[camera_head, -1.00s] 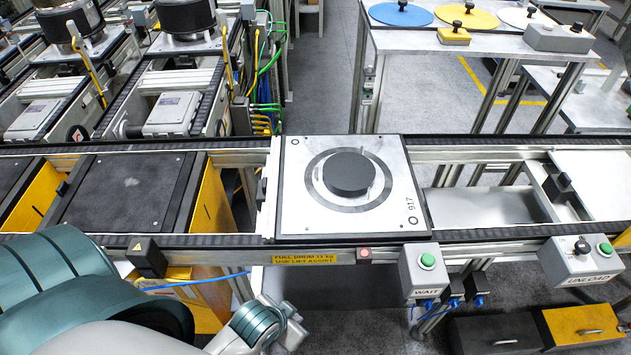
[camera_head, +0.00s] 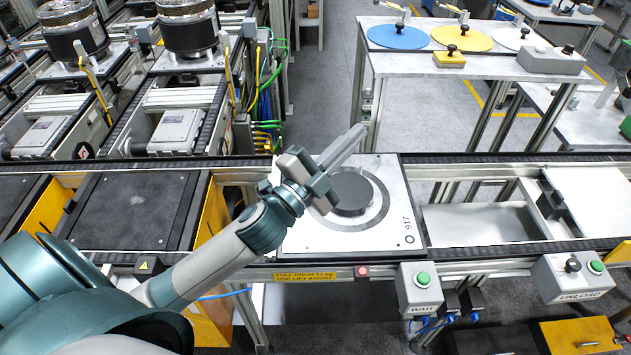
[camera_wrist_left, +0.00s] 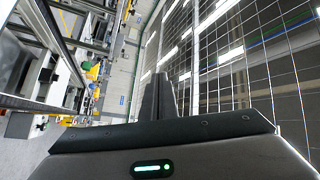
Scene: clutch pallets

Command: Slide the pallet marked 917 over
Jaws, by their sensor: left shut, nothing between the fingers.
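The pallet marked 917 (camera_head: 385,236) is a light square plate with a dark ring and a dark round hub (camera_head: 352,192) at its middle. It lies on the conveyor in the head view, its number near the right edge. My left gripper (camera_head: 350,143) is shut and empty. In the picture it crosses the pallet's upper left part, with its fingers pointing up and right; the arm hides that part of the plate. Its shut fingers also show in the left wrist view (camera_wrist_left: 158,98), against the ceiling and far hall. My right gripper is not in view.
A control box labelled WAIT (camera_head: 420,289) and an UNLOAD box (camera_head: 574,277) sit on the conveyor's front rail. A black stop block (camera_head: 551,203) stands right of the pallet, past an open gap. A dark plate (camera_head: 132,211) lies to the left. A table (camera_head: 455,63) with coloured discs stands behind.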

